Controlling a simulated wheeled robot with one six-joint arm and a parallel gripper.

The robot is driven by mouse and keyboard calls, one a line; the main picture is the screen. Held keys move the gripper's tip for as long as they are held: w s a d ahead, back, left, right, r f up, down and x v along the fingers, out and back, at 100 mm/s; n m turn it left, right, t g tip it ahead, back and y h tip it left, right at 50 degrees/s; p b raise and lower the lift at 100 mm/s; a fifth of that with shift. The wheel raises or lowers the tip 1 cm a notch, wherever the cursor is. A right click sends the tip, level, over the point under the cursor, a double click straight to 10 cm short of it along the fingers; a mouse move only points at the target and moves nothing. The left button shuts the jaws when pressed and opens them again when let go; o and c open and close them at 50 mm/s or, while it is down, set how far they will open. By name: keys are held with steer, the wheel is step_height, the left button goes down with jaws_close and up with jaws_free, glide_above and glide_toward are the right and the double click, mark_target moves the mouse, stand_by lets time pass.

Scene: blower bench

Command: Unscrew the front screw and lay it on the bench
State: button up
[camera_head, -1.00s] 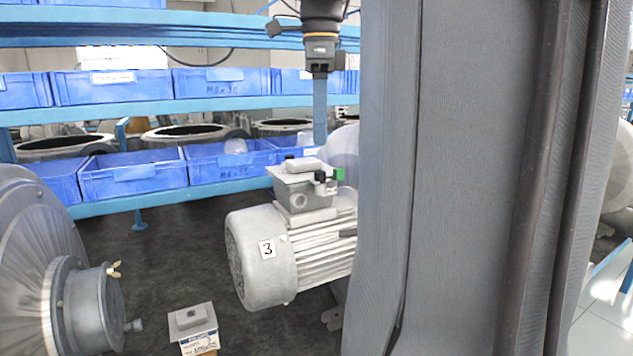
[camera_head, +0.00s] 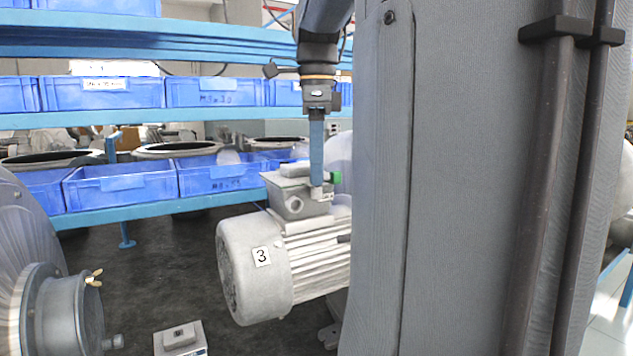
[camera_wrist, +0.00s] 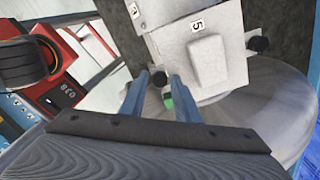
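The motor (camera_head: 262,262), a light grey ribbed body marked 3, carries a grey terminal box (camera_head: 294,201) on top. In the wrist view the box top (camera_wrist: 205,62) shows a black knob-like screw (camera_wrist: 158,79) at one side and another black one (camera_wrist: 258,44) at the other. A green part (camera_wrist: 168,101) sits just beside the first; it also shows in the head view (camera_head: 336,177). I cannot tell which screw is the front one. My gripper (camera_head: 317,192) points down over the box's right side. In the wrist view its blue fingers (camera_wrist: 157,82) are apart, around the first black screw, with no visible grip.
A blue rack with blue bins (camera_head: 121,186) stands behind. A large grey housing (camera_head: 55,305) is at left, and a small grey box (camera_head: 180,338) lies on the dark bench (camera_head: 150,265). A red device (camera_wrist: 62,75) is at left in the wrist view.

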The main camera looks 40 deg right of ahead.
jaws_close()
steer(key=shift+n+p, duration=2.2)
steer(key=shift+n, duration=1)
steer(key=shift+n+p, duration=2.15)
steer(key=shift+n, duration=1.05)
steer(key=shift+n+p, duration=1.25)
steer(key=shift+n, duration=0.55)
steer(key=shift+n+p, duration=1.3)
steer(key=shift+n, duration=0.5)
steer(key=shift+n+p, duration=0.7)
steer(key=shift+n, duration=0.5)
steer(key=n, duration=0.3)
